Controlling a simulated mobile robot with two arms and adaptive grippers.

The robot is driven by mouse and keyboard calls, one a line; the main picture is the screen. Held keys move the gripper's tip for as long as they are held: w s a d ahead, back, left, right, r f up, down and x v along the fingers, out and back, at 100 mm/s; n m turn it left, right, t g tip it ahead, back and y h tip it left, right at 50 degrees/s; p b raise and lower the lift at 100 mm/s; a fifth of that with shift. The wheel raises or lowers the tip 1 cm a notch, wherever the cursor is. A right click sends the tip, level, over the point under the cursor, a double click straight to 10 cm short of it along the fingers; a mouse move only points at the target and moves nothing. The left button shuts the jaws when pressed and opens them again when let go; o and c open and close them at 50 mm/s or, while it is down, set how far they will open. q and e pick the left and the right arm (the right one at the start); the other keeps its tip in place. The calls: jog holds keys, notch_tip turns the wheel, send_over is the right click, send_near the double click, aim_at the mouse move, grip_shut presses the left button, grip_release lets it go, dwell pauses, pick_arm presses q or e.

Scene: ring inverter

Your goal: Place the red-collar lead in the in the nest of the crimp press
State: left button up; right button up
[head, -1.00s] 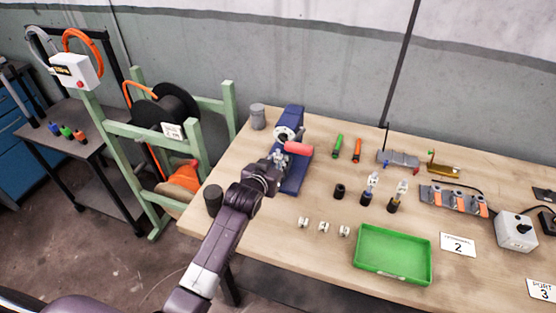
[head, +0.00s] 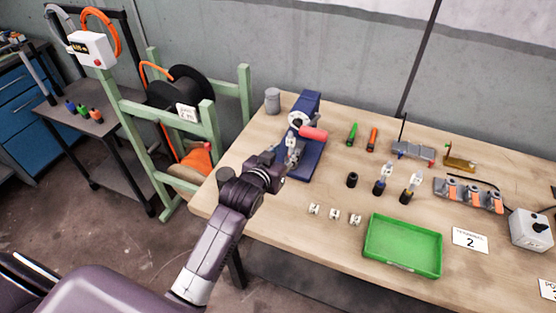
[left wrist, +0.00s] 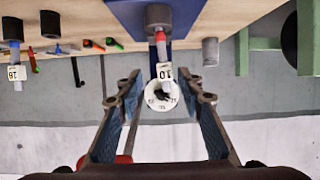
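The red-collar lead (left wrist: 160,50), with a white tag marked 10, stands upright in a dark round holder on the blue base of the crimp press (head: 311,108). It also shows in the head view (head: 292,146), small beside the press's red handle. The press's white dial shows in the left wrist view (left wrist: 163,103). My left gripper (head: 280,170) is at the near left edge of the press. In the left wrist view its fingers (left wrist: 160,85) are wide apart and empty, with the lead beyond and between them, untouched. My right gripper is out of view.
An empty black holder (head: 352,180) and two leads with blue (head: 380,186) and yellow (head: 408,192) collars stand right of the press. A green tray (head: 402,246) and several small white parts lie nearer.

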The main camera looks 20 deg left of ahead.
pick_arm(q)
jog(key=shift+v, duration=2.75)
jog(key=shift+f, duration=0.1)
jog(key=s+f+g, duration=0.1)
jog(key=s+f, duration=0.2)
jog(key=s, duration=0.1)
jog(key=s+f+g, duration=0.2)
jog(key=s, duration=0.2)
jog(key=s+f+g, duration=0.1)
jog(key=s+f, duration=0.2)
jog(key=s, duration=0.1)
jog(key=shift+f+m+g, duration=0.3)
jog(key=shift+f, duration=0.05)
jog(key=s+f+m+g, duration=0.1)
jog(key=s+f+g, duration=0.2)
jog(key=s, duration=0.6)
jog(key=s+f+g, duration=0.3)
jog(key=s, duration=0.6)
notch_tip(320, 180, down, 28)
jog(key=s+b, duration=0.2)
jog(key=b, duration=0.1)
jog(key=s+a+f+g+b, duration=0.1)
jog(key=s+a+f+g, duration=0.1)
jog(key=s+f, duration=1.5)
jog(key=shift+a, duration=0.65)
